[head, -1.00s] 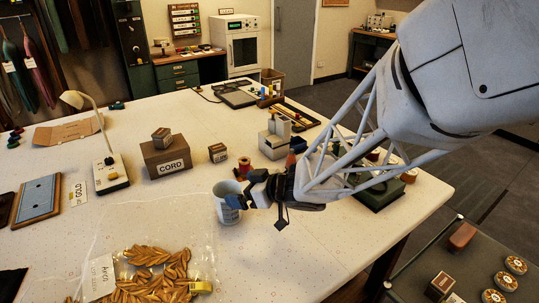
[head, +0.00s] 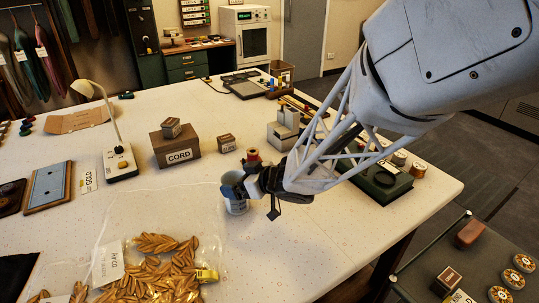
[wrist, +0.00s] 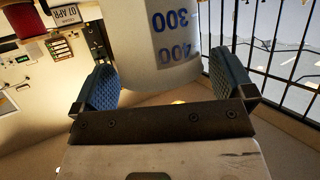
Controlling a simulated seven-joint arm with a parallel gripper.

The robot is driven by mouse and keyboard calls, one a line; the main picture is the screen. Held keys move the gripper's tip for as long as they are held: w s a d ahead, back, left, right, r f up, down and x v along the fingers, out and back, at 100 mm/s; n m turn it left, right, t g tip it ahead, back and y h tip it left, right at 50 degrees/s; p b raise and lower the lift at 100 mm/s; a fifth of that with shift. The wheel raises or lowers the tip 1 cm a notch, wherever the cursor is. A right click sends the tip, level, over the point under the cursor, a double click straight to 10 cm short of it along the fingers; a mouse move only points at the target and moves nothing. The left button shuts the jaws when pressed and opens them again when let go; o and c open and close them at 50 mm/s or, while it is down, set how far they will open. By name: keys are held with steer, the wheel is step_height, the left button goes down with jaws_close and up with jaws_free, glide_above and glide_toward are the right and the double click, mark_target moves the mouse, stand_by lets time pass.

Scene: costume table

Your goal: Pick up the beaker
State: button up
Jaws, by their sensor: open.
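The beaker (head: 236,206) is a whitish vessel standing upright on the white table. In the wrist view the beaker (wrist: 150,45) fills the upper middle and shows blue markings 300 and 400. My gripper (head: 238,190) is at the beaker, with its blue-padded fingers around it. In the wrist view my gripper (wrist: 160,85) is open, one finger on each side of the beaker. Whether the pads touch it I cannot tell. The gripper hides part of the beaker's right side in the head view.
A red spool (head: 252,156) and a small box (head: 227,143) stand just behind the beaker. A CORD box (head: 174,150) is further left. A bag of gold leaves (head: 150,262) lies in front, to the left. The table right of the bag is clear.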

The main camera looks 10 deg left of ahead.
steer(key=shift+x, duration=0.9)
steer(key=shift+c, duration=0.3)
steer(key=c, duration=0.9)
steer(key=shift+r, duration=0.15)
steer(key=shift+r, duration=1.35)
steer(key=s+d, duration=0.3)
steer(key=s, duration=0.1)
steer(key=s+d+r, duration=0.1)
steer(key=s+d, duration=0.2)
steer(key=s, duration=0.1)
steer(key=s+d+r, duration=0.1)
steer(key=s+d, duration=0.3)
steer(key=shift+s, duration=0.3)
